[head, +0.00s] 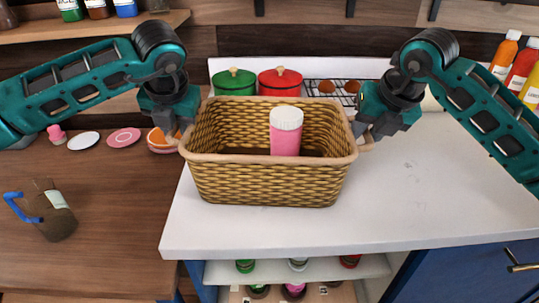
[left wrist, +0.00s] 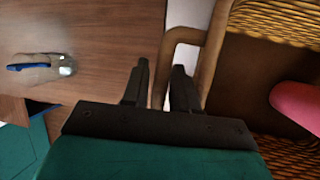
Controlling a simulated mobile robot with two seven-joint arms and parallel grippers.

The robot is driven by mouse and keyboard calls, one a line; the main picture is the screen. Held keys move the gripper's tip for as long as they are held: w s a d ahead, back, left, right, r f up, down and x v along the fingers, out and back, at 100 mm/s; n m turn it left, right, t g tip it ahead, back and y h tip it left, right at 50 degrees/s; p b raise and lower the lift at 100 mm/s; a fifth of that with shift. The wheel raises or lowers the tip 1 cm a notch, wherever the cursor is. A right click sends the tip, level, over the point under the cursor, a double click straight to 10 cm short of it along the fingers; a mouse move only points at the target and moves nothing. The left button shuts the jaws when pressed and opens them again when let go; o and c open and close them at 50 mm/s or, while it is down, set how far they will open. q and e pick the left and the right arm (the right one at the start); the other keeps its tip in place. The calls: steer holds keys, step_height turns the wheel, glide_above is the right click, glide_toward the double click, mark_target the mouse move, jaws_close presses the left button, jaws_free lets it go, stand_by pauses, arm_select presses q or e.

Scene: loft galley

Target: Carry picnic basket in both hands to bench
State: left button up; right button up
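The woven picnic basket (head: 265,182) is upright on the white counter (head: 430,200), with a pink jar with a white lid (head: 286,135) inside. My left gripper (head: 176,137) is at the basket's left handle. In the left wrist view, the fingers of my left gripper (left wrist: 161,85) stand apart on either side of the handle bar (left wrist: 170,50), with narrow gaps showing. My right gripper (head: 363,133) is at the right handle (head: 366,145); its finger opening is too small to judge. I cannot identify a bench in these views.
A green pot (head: 234,82), a red pot (head: 280,82) and a rack (head: 330,90) stand behind the basket. A brown wooden surface (head: 100,200) at left holds plates and a jug (head: 50,215). Bottles (head: 522,65) stand at far right. The counter's right side is clear.

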arm_select(q)
steer(key=shift+w+a+f, duration=0.1)
steer(key=shift+w+f, duration=0.15)
steer(key=shift+f, duration=0.45)
arm_select(e)
steer(key=shift+w+a+f, duration=0.15)
steer(key=shift+w+f, duration=0.1)
steer(key=shift+f, duration=0.4)
arm_select(q)
jaws_close()
arm_select(e)
jaws_close()
arm_select(q)
steer(key=shift+r, duration=0.1)
arm_select(e)
steer(key=shift+r, duration=0.1)
